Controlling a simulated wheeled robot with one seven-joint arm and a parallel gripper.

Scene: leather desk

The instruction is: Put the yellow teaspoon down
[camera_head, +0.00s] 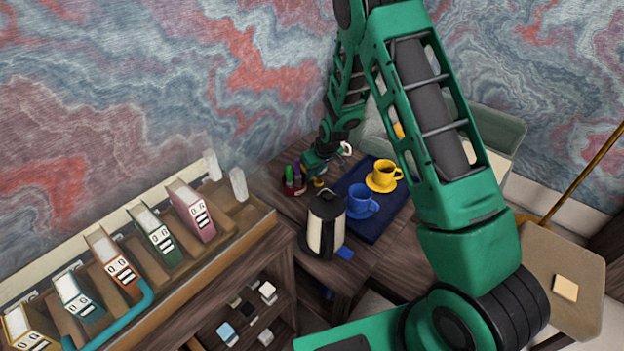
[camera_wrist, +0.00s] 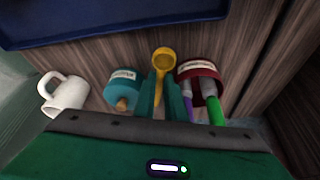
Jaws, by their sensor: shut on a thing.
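The yellow teaspoon (camera_wrist: 164,62) is held between the two green fingers of my gripper (camera_wrist: 159,85), its bowl out past the fingertips. In the wrist view it lies between a teal labelled pot (camera_wrist: 123,92) and a dark red labelled pot (camera_wrist: 197,69). In the head view my gripper (camera_head: 318,174) is low over the desk, behind the kettle, and a bit of yellow spoon (camera_head: 318,182) shows below it. I cannot tell whether the spoon touches the desk.
The dark red pot holds pens. A blue tray (camera_head: 391,223) carries a yellow cup (camera_head: 384,173) and a blue cup (camera_head: 361,203). A black-and-cream kettle (camera_head: 325,224) stands in front. Bare wood lies between pots and tray.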

